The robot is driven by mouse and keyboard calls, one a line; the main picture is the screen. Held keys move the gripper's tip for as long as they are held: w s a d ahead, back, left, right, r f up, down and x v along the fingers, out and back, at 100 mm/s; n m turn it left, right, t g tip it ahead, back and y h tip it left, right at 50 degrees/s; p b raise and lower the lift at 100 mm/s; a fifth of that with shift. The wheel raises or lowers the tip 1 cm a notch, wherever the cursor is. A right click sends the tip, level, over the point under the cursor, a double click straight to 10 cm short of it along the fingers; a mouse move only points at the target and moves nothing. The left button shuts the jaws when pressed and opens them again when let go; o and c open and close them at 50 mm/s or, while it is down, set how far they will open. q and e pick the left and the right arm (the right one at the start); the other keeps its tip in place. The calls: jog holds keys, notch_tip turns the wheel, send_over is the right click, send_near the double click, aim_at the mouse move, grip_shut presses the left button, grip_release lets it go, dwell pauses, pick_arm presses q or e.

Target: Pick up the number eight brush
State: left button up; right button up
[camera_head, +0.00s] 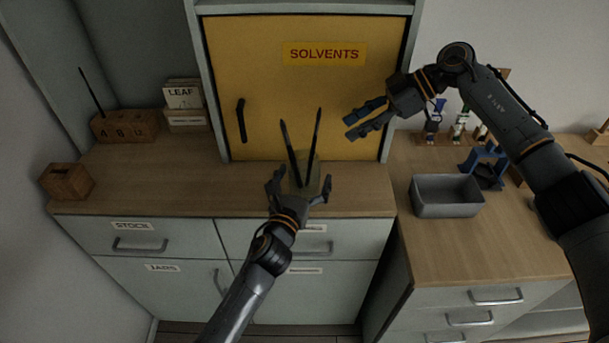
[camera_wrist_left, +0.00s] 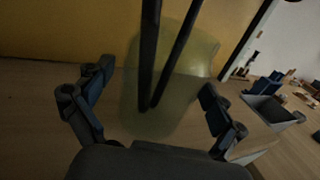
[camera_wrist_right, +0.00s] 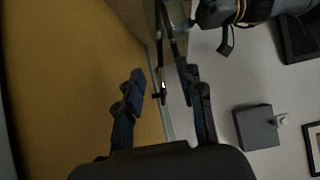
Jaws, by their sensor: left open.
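Two dark brushes, a left one (camera_head: 289,148) and a right one (camera_head: 315,138), lean in a translucent yellowish jar (camera_wrist_left: 190,85) on the counter before the yellow cabinet. I cannot read which is number eight. They also show in the left wrist view as a left brush (camera_wrist_left: 148,45) and a right brush (camera_wrist_left: 179,55). My left gripper (camera_head: 299,188) is open, its fingers on either side of the jar in the picture; contact is unclear. My right gripper (camera_head: 361,118) is open and empty, raised before the cabinet. A wooden block (camera_head: 127,126) with number marks holds another thin brush (camera_head: 91,91).
The yellow SOLVENTS cabinet (camera_head: 270,85) closes off the back, its dark handle (camera_head: 241,120) at left. A small wooden box (camera_head: 66,181) and LEAF boxes (camera_head: 184,97) stand left. A grey bin (camera_head: 445,208) and blue stand (camera_head: 484,158) stand right.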

pick_arm(q)
jog(key=c, duration=1.4)
pick_arm(e)
jog(key=shift+c, duration=0.4)
pick_arm(q)
jog(key=shift+c, duration=0.2)
pick_arm(e)
jog(key=s+a+r+m+t+y, duration=0.1)
jog(key=s+a+m+t+y, duration=0.25)
jog(key=t+y, duration=0.3)
jog(key=m+t+h, duration=0.5)
jog(key=m+t, duration=0.2)
jog(key=m, duration=0.2)
send_near(315, 143)
jog(key=x, duration=0.2)
jog(key=r+x, duration=0.1)
jog(key=x, duration=0.2)
jog(key=shift+x, duration=2.8)
